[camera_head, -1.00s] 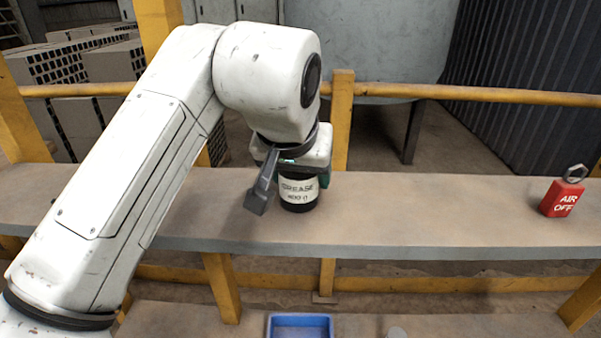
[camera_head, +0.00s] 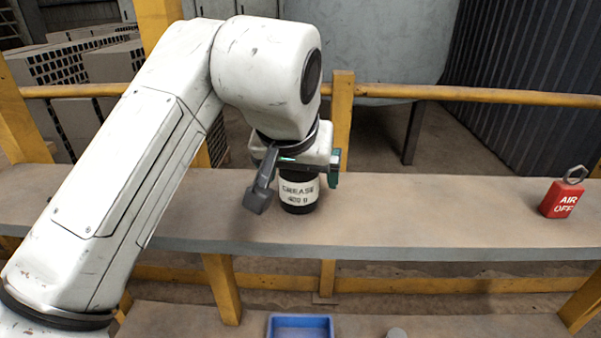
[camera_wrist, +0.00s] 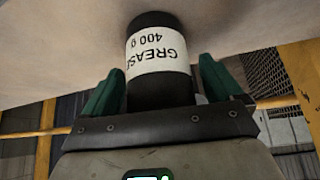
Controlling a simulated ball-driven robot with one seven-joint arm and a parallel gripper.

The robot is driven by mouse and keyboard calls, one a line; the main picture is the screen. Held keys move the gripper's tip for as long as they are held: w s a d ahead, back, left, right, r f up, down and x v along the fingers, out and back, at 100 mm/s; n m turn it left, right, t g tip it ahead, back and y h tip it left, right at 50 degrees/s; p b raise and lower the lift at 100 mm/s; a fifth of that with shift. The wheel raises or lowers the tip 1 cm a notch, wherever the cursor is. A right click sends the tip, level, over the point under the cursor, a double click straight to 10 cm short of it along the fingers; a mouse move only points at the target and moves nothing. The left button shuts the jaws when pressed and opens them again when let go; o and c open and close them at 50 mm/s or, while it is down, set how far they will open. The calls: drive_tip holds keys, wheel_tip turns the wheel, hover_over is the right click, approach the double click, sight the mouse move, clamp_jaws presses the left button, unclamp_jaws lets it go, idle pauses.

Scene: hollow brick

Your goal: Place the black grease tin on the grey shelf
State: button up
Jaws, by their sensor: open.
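The black grease tin (camera_head: 299,191) with its white label stands upright on the grey shelf (camera_head: 420,215), near the shelf's middle in the head view. My gripper (camera_head: 300,170) is above and around the top of the tin, pointing down. In the wrist view the tin (camera_wrist: 159,62) sits between the two green fingers of my gripper (camera_wrist: 160,90), with a gap visible on each side. The fingers are open. The tin's far end meets the shelf surface (camera_wrist: 60,40) in that view. In the head view my gripper's body hides the tin's top.
A red "AIR OFF" padlock (camera_head: 563,197) stands at the shelf's right end. A yellow rail (camera_head: 470,94) and post (camera_head: 343,120) run behind the shelf. A blue tray (camera_head: 300,327) lies below in front. The shelf between tin and padlock is clear.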

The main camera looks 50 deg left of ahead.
drive_tip(key=p+v, duration=0.1)
drive_tip(key=v, duration=1)
drive_tip(key=shift+r, duration=0.2)
drive_tip(key=shift+s, duration=0.1)
